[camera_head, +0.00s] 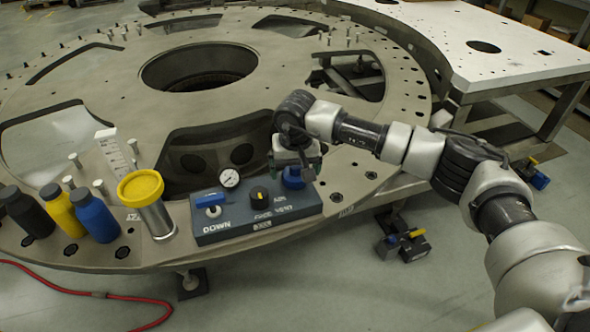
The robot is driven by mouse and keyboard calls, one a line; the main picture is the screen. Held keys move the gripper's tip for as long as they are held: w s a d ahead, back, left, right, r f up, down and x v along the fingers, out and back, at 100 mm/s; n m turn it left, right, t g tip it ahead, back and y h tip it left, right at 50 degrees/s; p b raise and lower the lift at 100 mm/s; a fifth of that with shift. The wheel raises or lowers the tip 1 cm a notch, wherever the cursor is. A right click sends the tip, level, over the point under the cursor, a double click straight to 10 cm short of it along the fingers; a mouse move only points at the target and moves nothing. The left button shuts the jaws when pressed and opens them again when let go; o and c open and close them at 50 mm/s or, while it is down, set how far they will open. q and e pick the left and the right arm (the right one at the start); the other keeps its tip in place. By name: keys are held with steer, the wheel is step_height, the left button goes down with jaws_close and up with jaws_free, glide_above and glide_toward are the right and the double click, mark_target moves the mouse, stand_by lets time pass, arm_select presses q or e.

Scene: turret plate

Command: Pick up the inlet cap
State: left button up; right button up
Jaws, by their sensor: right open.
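My right gripper (297,166) is open and points down over the right end of the blue-grey control box (250,225). A blue round cap-like part (293,181) stands on the box right below and between the fingers; whether they touch it is too small to tell. It may be the inlet cap, though no label shows. A wide yellow cap (140,187) sits on a steel cylinder (157,220) left of the box. My left gripper is not in view.
The box also carries a blue switch (209,203), a gauge (229,178) and a black knob (260,194). Black, yellow and blue bottles (95,215) stand at the left of the round turret plate (110,95). A red hose (70,290) lies on the floor.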

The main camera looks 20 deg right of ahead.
steer(key=shift+w+f, duration=0.1)
steer(key=shift+f, duration=0.65)
steer(key=c, duration=0.9)
steer(key=shift+r, duration=0.1)
